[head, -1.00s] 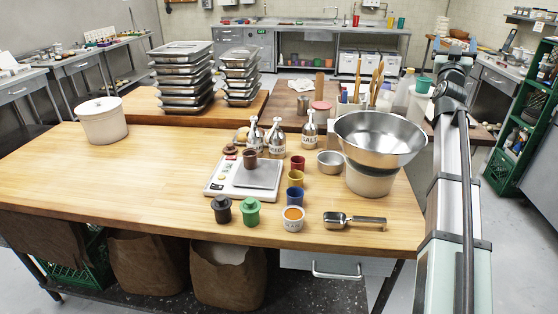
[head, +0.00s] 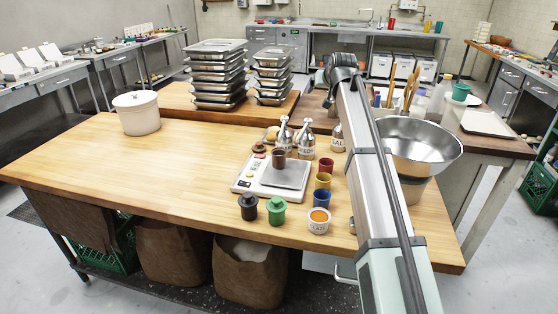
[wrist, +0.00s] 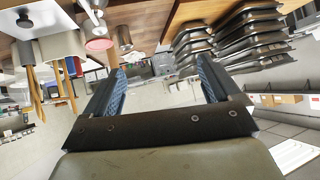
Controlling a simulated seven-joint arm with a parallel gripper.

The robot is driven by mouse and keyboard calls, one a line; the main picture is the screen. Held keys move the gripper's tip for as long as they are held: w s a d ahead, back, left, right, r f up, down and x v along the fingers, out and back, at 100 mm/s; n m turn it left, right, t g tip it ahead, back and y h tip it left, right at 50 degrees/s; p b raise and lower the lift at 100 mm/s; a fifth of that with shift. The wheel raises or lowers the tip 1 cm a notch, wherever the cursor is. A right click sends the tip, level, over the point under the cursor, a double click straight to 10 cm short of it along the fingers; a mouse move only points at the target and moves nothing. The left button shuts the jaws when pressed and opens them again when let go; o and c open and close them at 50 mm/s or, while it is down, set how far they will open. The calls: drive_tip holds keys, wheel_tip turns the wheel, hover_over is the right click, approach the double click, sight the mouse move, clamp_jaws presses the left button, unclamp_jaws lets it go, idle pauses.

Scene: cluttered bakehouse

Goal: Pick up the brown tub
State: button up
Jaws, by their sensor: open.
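The brown tub (head: 278,154) is a small, dark brown cup standing upright on the steel plate of the white scale (head: 243,187). A small brown lid-like piece (head: 259,147) lies at the scale's back left corner. My gripper (wrist: 163,88) shows in the wrist view, its two blue-padded fingers wide apart with nothing between them. In the head view my arm rises across the right of the worktable, and the fingers cannot be made out at its far end. I cannot see the brown tub in the wrist view.
Red (head: 326,165), yellow (head: 323,181) and blue (head: 321,199) tubs stand right of the scale. Lidded black (head: 248,207) and green (head: 276,211) tubs stand in front. Pump bottles (head: 305,143) stand behind; a steel bowl (head: 432,150) is right.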

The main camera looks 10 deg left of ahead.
drive_tip(key=s+a+f+g+h, duration=0.1)
drive_tip(key=s+a+f+g, duration=0.3)
drive_tip(key=a, duration=0.3)
drive_tip(key=g+h, duration=0.2)
drive_tip(key=g, duration=0.1)
approach(279, 149)
drive_tip(key=shift+s+d+f, duration=0.1)
drive_tip(key=shift+f, duration=3.8)
drive_tip(key=c, duration=1.2)
drive_tip(key=shift+r, duration=0.1)
drive_tip(key=shift+c, duration=0.2)
